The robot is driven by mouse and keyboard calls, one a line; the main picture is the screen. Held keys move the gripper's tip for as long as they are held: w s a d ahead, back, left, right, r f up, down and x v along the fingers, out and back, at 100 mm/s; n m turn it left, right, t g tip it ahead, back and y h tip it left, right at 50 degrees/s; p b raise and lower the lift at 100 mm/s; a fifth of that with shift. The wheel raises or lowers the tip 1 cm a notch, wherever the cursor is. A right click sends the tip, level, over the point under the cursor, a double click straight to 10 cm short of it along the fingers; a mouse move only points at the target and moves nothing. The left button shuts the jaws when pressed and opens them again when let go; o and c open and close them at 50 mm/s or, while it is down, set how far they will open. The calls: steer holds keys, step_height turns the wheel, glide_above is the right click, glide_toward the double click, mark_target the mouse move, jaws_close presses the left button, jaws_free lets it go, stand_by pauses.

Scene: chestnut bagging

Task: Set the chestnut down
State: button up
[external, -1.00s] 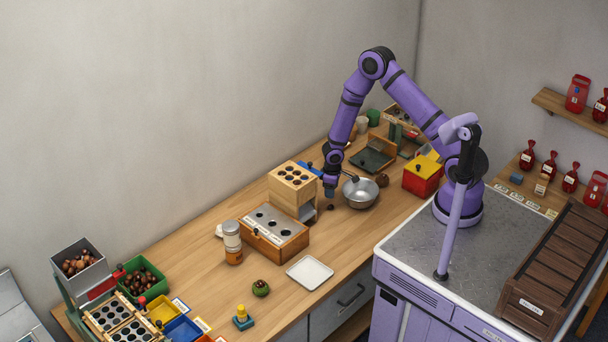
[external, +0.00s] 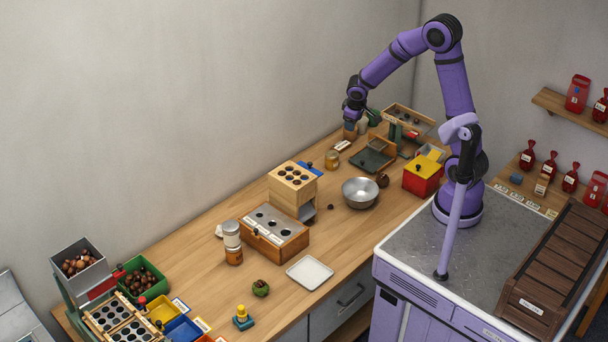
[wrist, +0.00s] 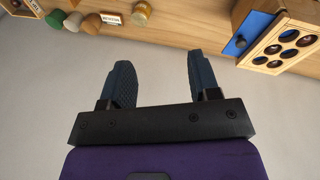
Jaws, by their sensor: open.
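A small dark brown chestnut (external: 331,207) lies on the wooden worktop, left of the steel bowl (external: 360,193) and apart from it. My gripper (external: 350,126) is raised at the back of the worktop, well away from the chestnut, near the lidded jars. In the wrist view my gripper (wrist: 159,60) has its two dark blue fingers apart with nothing between them. The chestnut does not show in the wrist view.
A wooden block with holes (external: 293,176) stands left of the chestnut. A jar (external: 332,160) and a white label card (external: 341,146) sit near the wall. A red and yellow box (external: 422,176) stands right of the bowl. Worktop in front of the chestnut is clear.

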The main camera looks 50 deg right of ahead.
steer(key=s+d+r+m+t, duration=0.1)
steer(key=s+d+r+m, duration=0.1)
steer(key=s+r, duration=1)
steer(key=s+r+m+t+y, duration=0.1)
steer(key=s+r, duration=0.3)
steer(key=s, duration=0.4)
steer(key=s+r+t+y, duration=0.1)
steer(key=s+r, duration=0.3)
steer(key=s, duration=0.4)
steer(key=w+d+f+n+g+h, duration=0.1)
steer(key=w+f, duration=0.2)
steer(key=w, duration=0.4)
steer(key=w+d+f+n+g+h, duration=0.1)
steer(key=w+f+n+h, duration=0.1)
steer(key=w+f, duration=0.35)
steer(key=n+g+y, duration=0.3)
steer(key=n+y, duration=0.1)
steer(key=n, duration=0.4)
glide_above(331, 205)
steer(key=s+d, duration=0.1)
step_height(331, 205, down, 44)
steer(key=shift+f, duration=0.1)
steer(key=shift+w+a+f, duration=0.15)
steer(key=shift+f, duration=0.65)
steer(key=shift+w+a+f, duration=0.1)
steer(key=shift+w+f, duration=0.05)
steer(key=shift+f, duration=0.6)
steer(key=shift+w+a+f, duration=0.15)
steer(key=shift+f, duration=0.65)
